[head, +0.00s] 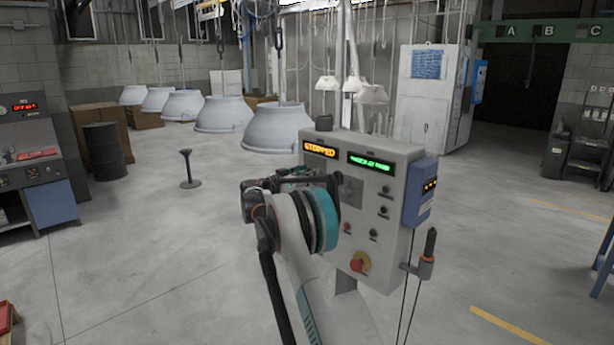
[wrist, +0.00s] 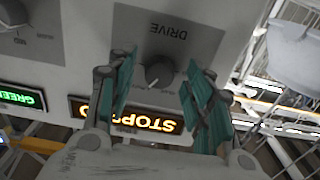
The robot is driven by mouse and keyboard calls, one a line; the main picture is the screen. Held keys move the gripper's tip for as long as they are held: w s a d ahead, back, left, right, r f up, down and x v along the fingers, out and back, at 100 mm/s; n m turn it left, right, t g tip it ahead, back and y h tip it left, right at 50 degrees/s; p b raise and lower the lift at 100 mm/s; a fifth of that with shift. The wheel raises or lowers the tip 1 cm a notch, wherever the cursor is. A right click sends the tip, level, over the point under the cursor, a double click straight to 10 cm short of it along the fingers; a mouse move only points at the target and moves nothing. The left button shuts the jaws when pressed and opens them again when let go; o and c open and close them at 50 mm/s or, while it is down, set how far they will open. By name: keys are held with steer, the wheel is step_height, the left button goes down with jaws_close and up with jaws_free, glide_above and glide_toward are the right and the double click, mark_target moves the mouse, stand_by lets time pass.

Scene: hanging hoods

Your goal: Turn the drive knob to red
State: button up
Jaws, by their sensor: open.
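The control box (head: 385,160) stands right of centre in the head view. The wrist view, which is upside down, shows a grey plate labelled DRIVE with the dark round drive knob (wrist: 160,72) on it. A white mark on the knob points down and slightly left in that picture. My gripper (wrist: 157,66) is open, its teal fingers on either side of the knob; I see no clear contact. An orange display (head: 320,149) reads STOPPED. A green display (wrist: 18,97) reads GREEN. The drive knob is hidden behind my arm in the head view.
Another knob (wrist: 12,14) shows at the wrist view's corner. A red stop button (head: 359,263) and small buttons are low on the box. A blue unit (head: 420,190) is on its right side. Floor at left is mostly free.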

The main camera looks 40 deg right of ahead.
steer(key=shift+d, duration=0.15)
steer(key=shift+c, duration=0.2)
steer(key=c, duration=1)
steer(key=shift+n, duration=0.3)
steer(key=n+b, duration=0.2)
steer(key=n, duration=2.1)
steer(key=shift+r, duration=0.15)
steer(key=shift+n, duration=0.4)
